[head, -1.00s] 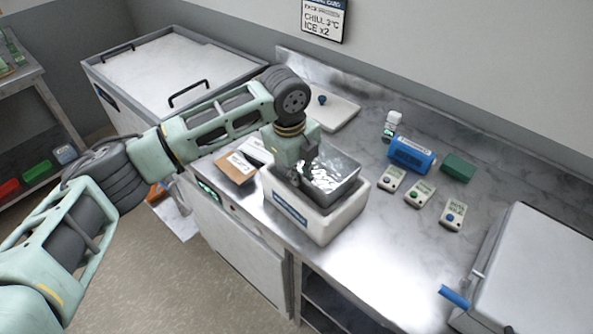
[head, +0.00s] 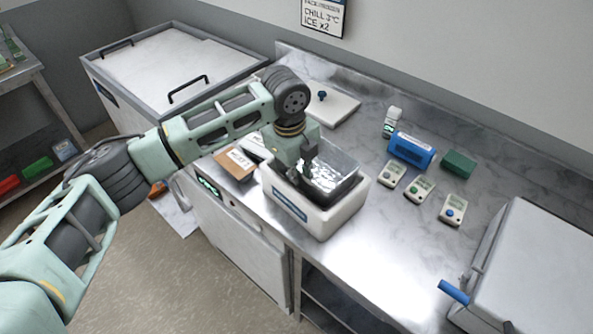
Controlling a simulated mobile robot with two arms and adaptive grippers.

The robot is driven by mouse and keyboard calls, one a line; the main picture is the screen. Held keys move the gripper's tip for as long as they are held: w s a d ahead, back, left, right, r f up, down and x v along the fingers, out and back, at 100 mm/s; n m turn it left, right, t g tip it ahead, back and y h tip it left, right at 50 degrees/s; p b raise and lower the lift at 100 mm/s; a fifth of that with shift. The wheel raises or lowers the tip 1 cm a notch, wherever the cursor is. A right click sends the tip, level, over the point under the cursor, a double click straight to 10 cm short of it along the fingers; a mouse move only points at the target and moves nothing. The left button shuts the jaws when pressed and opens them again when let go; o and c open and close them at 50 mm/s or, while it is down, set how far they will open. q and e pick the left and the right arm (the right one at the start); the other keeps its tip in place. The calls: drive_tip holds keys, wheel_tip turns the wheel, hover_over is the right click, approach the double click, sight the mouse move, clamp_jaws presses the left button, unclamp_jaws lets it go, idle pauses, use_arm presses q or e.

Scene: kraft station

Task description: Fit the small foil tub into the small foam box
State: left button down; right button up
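The small foam box (head: 318,222) is white with a blue label and stands on the steel counter near its front edge. The small foil tub (head: 335,172), shiny and silver, sits partly down inside the box opening, its upper part showing above the rim. My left gripper (head: 308,180) is at the tub's left wall, with its fingers pointing down and seemingly closed on that wall. The fingertips are partly hidden by the tub and the box rim. My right gripper is not in view.
A white lid with a dark knob (head: 322,97) lies behind the box. A brown packet (head: 235,163) lies to its left. To the right are several small loggers (head: 419,188), a blue pack (head: 411,150) and a green block (head: 458,163). Bare counter (head: 375,250) lies right of the box.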

use_arm(q)
drive_tip(key=shift+f, duration=0.4)
drive_tip(key=c, duration=1.9)
unclamp_jaws()
drive_tip(key=shift+o, duration=0.4)
drive_tip(key=o, duration=0.4)
